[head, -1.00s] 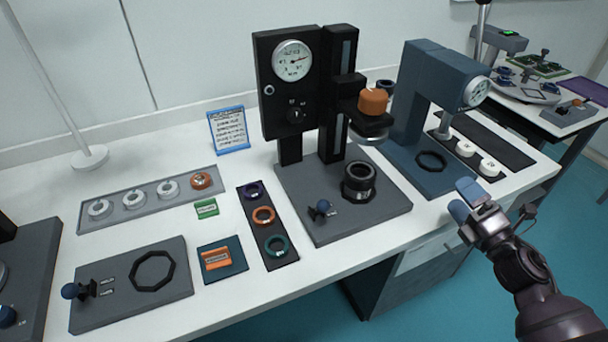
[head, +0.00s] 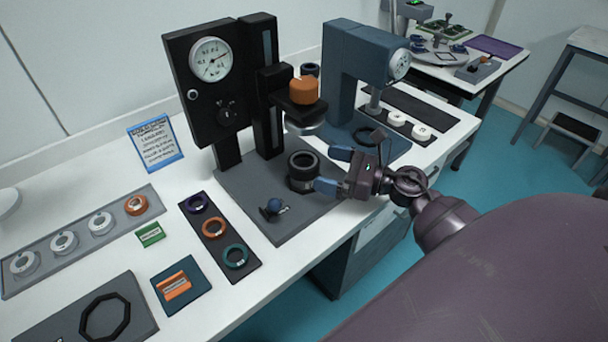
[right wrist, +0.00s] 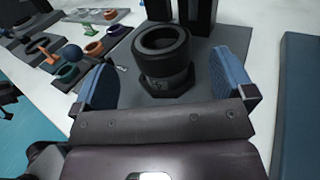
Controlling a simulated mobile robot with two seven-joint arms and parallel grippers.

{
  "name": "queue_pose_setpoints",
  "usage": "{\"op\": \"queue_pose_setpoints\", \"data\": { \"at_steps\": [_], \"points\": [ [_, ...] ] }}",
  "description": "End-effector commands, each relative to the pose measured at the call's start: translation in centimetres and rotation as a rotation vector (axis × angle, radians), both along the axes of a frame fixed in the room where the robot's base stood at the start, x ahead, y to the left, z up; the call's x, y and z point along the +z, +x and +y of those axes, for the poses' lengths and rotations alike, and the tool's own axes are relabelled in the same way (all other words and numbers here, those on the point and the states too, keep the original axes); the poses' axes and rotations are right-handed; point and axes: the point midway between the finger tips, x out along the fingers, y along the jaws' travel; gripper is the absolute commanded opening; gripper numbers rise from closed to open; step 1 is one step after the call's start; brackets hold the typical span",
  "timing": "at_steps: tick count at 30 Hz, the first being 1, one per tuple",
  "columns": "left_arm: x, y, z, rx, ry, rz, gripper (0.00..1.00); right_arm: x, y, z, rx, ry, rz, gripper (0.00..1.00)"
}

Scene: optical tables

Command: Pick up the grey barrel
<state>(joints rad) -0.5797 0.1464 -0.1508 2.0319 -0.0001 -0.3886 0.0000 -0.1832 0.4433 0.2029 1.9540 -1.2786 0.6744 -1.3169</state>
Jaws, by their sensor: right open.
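The grey barrel (head: 303,170) is a dark, ring-topped cylinder standing upright on the base plate of the black gauge stand (head: 262,213). It also shows in the right wrist view (right wrist: 165,62), on a dark hexagonal seat. My right gripper (head: 335,170) is open just to the right of the barrel in the head view. In the right wrist view its blue fingers (right wrist: 163,82) stand on either side of the barrel's near side, with gaps, and nothing is between them in contact. My left gripper is not in view.
An orange-topped head (head: 304,90) on the stand's arm overhangs behind the barrel. A blue-grey press (head: 345,75) stands to the right. A black tray with coloured rings (head: 222,248) lies left.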

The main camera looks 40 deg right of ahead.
Motion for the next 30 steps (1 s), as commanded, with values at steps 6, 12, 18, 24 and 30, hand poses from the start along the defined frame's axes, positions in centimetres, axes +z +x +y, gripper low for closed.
{"op": "queue_pose_setpoints", "data": {
  "at_steps": [6, 12, 18, 24, 30],
  "points": [
    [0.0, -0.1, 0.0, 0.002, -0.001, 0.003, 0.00, 0.2, 1.2, 0.8, 0.000, 0.002, -0.002, 1.00],
    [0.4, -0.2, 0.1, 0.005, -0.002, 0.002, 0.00, 0.5, 3.5, 2.3, -0.001, 0.003, -0.003, 1.00],
    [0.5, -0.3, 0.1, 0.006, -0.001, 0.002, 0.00, 0.2, 4.6, 3.2, 0.000, 0.001, 0.000, 1.00],
    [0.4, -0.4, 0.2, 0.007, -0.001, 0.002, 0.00, 0.2, 4.7, 3.2, -0.001, 0.002, 0.001, 1.00],
    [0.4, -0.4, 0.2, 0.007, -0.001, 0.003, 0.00, 0.2, 4.7, 3.2, -0.001, 0.002, 0.001, 0.74]
  ]
}}
